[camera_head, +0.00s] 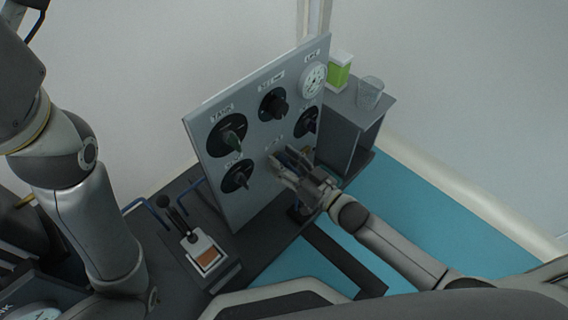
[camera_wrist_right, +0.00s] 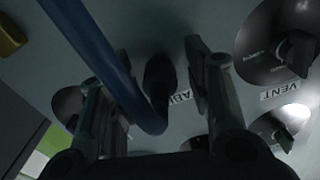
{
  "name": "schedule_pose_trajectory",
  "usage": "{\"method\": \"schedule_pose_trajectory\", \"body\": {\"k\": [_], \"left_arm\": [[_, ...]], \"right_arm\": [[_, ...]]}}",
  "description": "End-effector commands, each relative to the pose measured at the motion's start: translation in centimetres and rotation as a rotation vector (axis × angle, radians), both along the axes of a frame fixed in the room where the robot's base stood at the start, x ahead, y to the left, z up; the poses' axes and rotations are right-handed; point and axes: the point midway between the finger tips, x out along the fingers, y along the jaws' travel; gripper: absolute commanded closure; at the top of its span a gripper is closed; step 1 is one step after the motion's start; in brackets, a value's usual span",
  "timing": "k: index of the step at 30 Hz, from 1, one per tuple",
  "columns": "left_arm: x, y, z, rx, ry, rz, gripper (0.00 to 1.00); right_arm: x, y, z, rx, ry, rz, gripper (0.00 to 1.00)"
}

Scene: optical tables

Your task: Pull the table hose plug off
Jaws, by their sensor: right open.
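The dark hose plug (camera_wrist_right: 160,78) sits against the grey panel (camera_head: 258,125) in the right wrist view, with the blue hose (camera_wrist_right: 92,50) looping to it. My right gripper (camera_head: 281,165) is at the lower right part of the panel in the head view. In the right wrist view its two fingers (camera_wrist_right: 158,62) are open, one on each side of the plug, with gaps visible. In the head view the gripper mostly covers the plug. My left arm shows at the left, but its gripper is out of view.
The panel carries several black knobs, including one under the TANK label (camera_head: 228,134), and a white gauge (camera_head: 313,80). A lever box (camera_head: 203,252) stands in front. A grey cabinet (camera_head: 350,130) at the right holds a green box (camera_head: 339,71) and a glass (camera_head: 370,92).

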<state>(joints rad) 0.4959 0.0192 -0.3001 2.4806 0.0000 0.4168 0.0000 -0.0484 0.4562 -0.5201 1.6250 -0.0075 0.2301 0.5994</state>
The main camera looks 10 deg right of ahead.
Motion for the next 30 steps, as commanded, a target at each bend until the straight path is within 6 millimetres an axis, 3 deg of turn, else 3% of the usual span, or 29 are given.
{"method": "schedule_pose_trajectory", "body": {"k": [8,19,28,30], "left_arm": [[-0.1,0.0,0.1,0.0,-0.002,0.0,1.0],[-0.1,0.0,0.1,0.0,-0.002,0.0,1.0],[-0.2,0.0,0.7,-0.001,-0.008,-0.002,1.0],[0.8,0.1,0.2,-0.002,0.03,-0.001,1.0]], "right_arm": [[0.1,0.1,0.0,-0.001,0.001,0.0,0.54],[0.1,0.0,0.0,-0.001,0.0,0.0,1.0],[-0.4,-0.3,0.1,-0.003,0.002,0.0,1.0],[-1.0,-0.7,0.2,-0.004,0.004,-0.001,1.0]]}}
